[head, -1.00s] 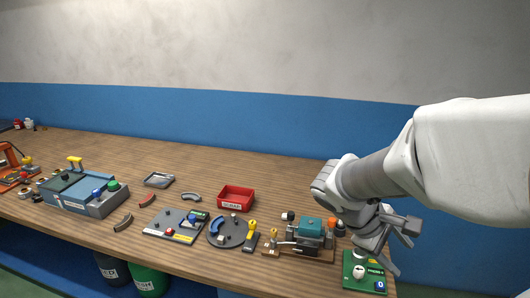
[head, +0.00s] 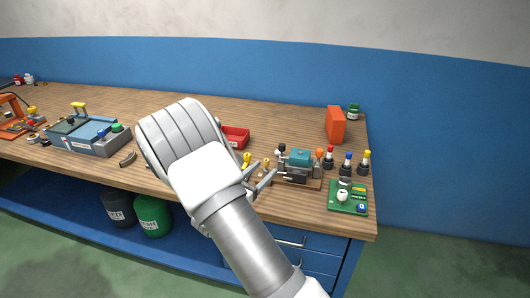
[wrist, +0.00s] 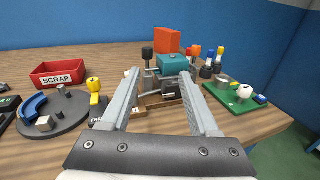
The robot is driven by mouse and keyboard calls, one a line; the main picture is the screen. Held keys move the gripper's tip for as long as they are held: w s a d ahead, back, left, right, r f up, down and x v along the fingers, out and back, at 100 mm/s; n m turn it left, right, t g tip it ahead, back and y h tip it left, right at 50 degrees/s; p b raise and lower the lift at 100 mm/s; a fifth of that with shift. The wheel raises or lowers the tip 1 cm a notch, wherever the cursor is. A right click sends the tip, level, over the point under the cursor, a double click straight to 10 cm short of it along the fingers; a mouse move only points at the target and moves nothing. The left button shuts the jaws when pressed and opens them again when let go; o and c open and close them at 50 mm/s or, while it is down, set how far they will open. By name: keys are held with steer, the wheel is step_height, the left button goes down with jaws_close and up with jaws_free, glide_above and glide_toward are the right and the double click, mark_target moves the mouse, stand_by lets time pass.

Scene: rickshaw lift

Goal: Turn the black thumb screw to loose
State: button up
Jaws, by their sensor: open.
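A black knob (head: 282,148), which looks like the black thumb screw, stands at the back left of a small fixture with a teal block (head: 299,157) on a wooden base. In the wrist view the black knob (wrist: 147,53) stands upright left of the teal block (wrist: 172,64). My gripper (head: 263,173) is open and empty, just left of the fixture in the head view. In the wrist view my gripper (wrist: 158,74) points at the fixture, and its fingers cover part of the base. I cannot tell whether the screw is tight or loose.
An orange block (head: 335,125) stands behind the fixture. Several colour-topped posts (head: 347,163) and a green board (head: 347,196) are to its right. A red scrap bin (wrist: 59,74), a round dark plate (wrist: 56,112) and a yellow knob (wrist: 94,86) are to the left.

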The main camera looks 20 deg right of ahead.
mark_target(280, 148)
steer(key=shift+n+t+y, duration=0.3)
steer(key=shift+n+t, duration=0.2)
steer(key=shift+n, duration=0.2)
steer(key=x, duration=1.1)
steer(key=w+a+f+x, duration=0.1)
steer(key=x, duration=0.4)
steer(key=shift+w+d+f, duration=0.1)
steer(key=shift+w+d, duration=0.05)
steer(key=shift+w, duration=0.15)
jaws_close()
